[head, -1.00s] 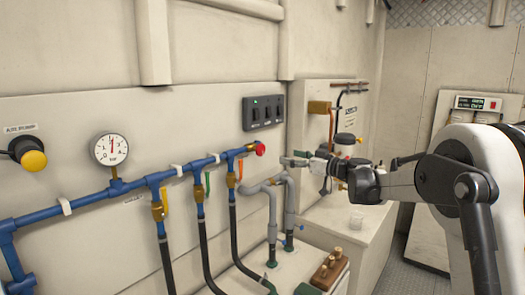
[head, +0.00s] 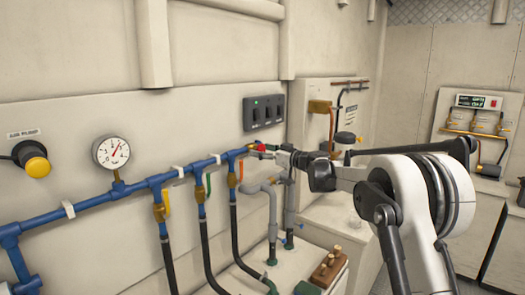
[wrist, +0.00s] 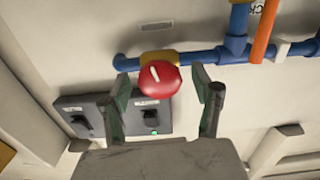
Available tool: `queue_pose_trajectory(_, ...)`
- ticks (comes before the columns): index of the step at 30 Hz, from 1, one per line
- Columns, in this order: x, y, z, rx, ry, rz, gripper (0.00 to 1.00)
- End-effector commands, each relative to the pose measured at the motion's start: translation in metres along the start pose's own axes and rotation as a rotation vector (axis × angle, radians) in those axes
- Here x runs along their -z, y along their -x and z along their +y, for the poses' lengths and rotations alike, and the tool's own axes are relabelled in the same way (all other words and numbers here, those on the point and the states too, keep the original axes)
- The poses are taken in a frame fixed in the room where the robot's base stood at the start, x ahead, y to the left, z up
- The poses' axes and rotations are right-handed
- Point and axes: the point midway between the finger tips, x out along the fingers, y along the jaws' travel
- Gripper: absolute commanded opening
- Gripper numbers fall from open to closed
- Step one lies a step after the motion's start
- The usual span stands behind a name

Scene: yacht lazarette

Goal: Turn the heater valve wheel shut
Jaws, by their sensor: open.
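The red valve wheel (head: 261,148) is at the right end of the blue pipe on the wall. In the wrist view the round red wheel (wrist: 166,82) has a white line on its face, tilted slightly from upright. My gripper (head: 265,150) has reached the wheel from the right. In the wrist view my gripper (wrist: 160,76) is open, with one finger on each side of the wheel. Gaps show between the wheel and both fingers, so it is not gripped. In the head view the fingers partly cover the wheel.
A black switch panel (head: 264,112) is on the wall just above the wheel; it also shows in the wrist view (wrist: 85,118). A blue pipe (head: 110,194) with a pressure gauge (head: 112,152) runs left. Grey pipes (head: 272,210) and dark hoses stand below.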

Motion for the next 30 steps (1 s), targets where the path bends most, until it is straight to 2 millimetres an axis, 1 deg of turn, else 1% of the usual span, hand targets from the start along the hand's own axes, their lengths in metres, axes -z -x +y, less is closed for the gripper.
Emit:
queue_pose_trajectory(8, -0.0002, -0.0015, 0.0001, 0.0, 0.0, 0.0, 0.61)
queue_pose_trajectory(11, -0.0002, -0.0014, 0.0001, 0.0, 0.0, 0.0, 0.5)
queue_pose_trajectory(18, -0.0002, -0.0013, 0.0001, 0.0, 0.0, 0.0, 0.18)
queue_pose_trajectory(19, -0.0002, -0.0012, 0.0002, 0.0, 0.0, 0.0, 0.15)
queue_pose_trajectory(26, -0.0007, -0.0012, 0.0001, 0.0, -0.019, 0.0, 0.15)
queue_pose_trajectory(30, -0.0016, -0.0011, 0.0001, 0.0, -0.068, 0.0, 0.15)
